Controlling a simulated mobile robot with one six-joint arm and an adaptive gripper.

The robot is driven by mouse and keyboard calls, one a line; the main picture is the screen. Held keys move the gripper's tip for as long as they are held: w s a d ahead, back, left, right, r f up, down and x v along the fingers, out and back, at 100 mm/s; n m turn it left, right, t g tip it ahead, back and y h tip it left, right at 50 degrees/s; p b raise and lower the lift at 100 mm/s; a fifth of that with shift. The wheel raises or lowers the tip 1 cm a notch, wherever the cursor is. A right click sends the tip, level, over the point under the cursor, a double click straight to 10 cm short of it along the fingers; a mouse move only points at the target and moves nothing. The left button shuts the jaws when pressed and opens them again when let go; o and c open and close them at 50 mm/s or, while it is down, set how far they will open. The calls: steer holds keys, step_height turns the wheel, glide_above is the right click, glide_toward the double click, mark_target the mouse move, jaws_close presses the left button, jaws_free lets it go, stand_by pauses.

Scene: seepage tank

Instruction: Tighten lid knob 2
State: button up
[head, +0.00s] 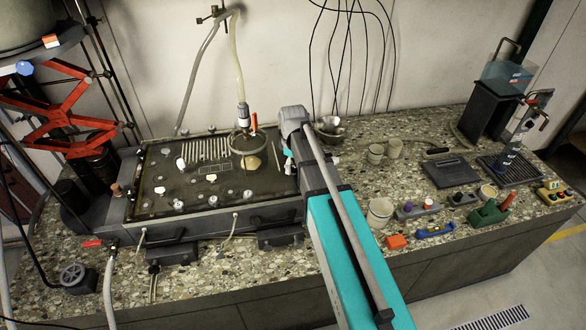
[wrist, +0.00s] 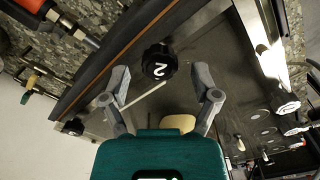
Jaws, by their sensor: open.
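Lid knob 2 (wrist: 159,62) is a black lobed knob with a white "2", seen in the wrist view on the dark tank lid (wrist: 185,25). My gripper (wrist: 163,80) is open, with its two grey fingers spread to the left and right just short of the knob in the picture. Nothing is between the fingertips, and I cannot tell their height above the lid. In the head view the tank lid (head: 150,200) lies on the bench, and my arm covers its right end. I cannot make out knob 2 there.
A thin pale rod (wrist: 138,95) shows near the knob in the wrist view. Another black knob (wrist: 75,127) is at lower left. In the head view, a clear hose (head: 239,70) drops to a ring on the lid. Cups (head: 380,212) and small tools stand right of my arm.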

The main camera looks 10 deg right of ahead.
steer(key=shift+f, duration=0.15)
jaws_close()
stand_by(0.5)
steer(key=shift+m, duration=0.5)
steer(key=m, duration=0.2)
steer(key=shift+m, duration=0.3)
steer(key=shift+d+m, duration=0.1)
steer(key=shift+m, duration=1.7)
